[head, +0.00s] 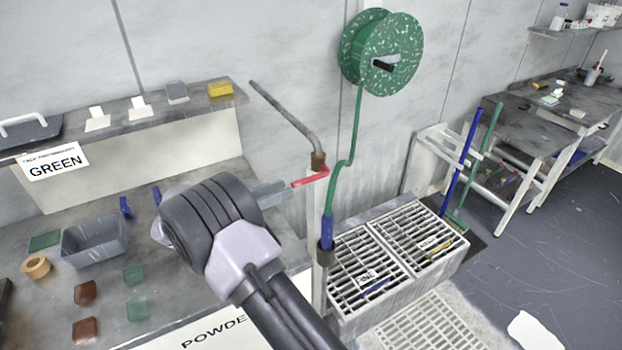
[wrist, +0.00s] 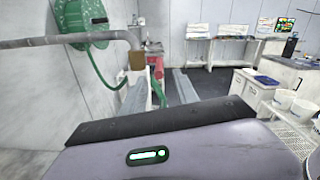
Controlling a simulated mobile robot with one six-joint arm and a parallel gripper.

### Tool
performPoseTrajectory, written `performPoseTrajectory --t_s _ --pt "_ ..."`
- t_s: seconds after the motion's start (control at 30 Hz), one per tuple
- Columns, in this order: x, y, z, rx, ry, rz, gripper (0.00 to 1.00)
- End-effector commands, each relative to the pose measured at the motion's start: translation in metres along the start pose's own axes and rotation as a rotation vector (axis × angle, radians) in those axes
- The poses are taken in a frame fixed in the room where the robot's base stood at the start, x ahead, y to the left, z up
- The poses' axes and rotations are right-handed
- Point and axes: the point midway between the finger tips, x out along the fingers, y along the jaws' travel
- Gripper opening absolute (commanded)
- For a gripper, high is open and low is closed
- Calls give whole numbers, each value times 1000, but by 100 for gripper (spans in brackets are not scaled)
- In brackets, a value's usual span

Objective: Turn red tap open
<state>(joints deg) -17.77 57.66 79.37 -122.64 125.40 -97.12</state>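The red tap lever (head: 311,178) sticks out to the left from a brass valve (head: 318,160) at the end of a grey pipe. My gripper (head: 289,190) is just left of the lever, its fingertips close to the lever's free end. In the wrist view the two grey fingers of my gripper (wrist: 160,82) stand apart with nothing held. The red lever (wrist: 156,66) shows there in the gap between them, beside the brass valve (wrist: 137,60). I cannot tell whether a finger touches the lever.
A green hose (head: 353,130) hangs from a green reel (head: 385,55) close behind the valve. A grated sink (head: 400,250) stands at the right. The bench at left holds a grey bin (head: 95,243) and small blocks. A shelf (head: 165,115) runs along the wall.

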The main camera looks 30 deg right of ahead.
Motion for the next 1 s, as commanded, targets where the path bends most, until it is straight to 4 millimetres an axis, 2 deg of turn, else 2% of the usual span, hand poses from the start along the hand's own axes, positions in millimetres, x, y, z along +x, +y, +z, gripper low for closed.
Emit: performPoseTrajectory --t_s 0.2,0.4,0.6,0.87,1.0 --pt "55 0 -3 1 2 -4 36" --pt "91 0 -2 1 2 -2 36" --pt "105 0 0 2 1 -1 36" --pt "106 0 0 1 2 0 36" --pt "105 0 0 1 2 0 9"
